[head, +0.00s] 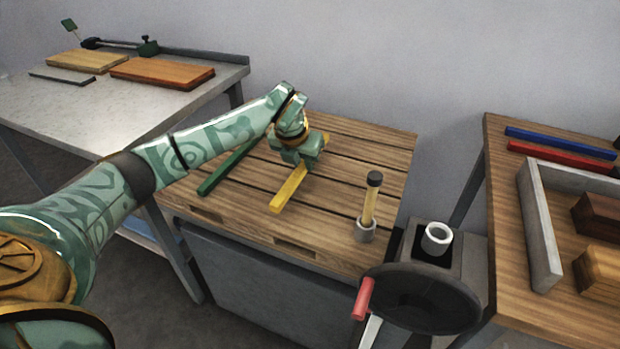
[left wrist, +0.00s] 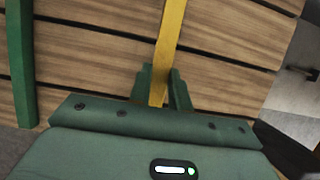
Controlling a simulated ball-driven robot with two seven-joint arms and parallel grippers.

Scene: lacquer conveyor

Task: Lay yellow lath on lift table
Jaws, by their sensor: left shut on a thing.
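The yellow lath (head: 289,190) is a thin bar over the slatted wooden table top (head: 372,155). My left gripper (head: 298,160) is above the slats and shut on the yellow lath near its middle. In the left wrist view, the yellow lath (left wrist: 171,38) sits between the two green fingers of the left gripper (left wrist: 161,88). The lath is on or just above the slats; I cannot tell whether it touches. The gripper hides part of it. My right gripper is in neither view.
A green lath (head: 226,170) lies left of the yellow one and shows in the left wrist view (left wrist: 21,65). A wooden-handled tool (head: 369,205) stands at the table's front right. A dark round wheel (head: 425,300) is in front. A side bench (head: 545,312) holds blue and red laths.

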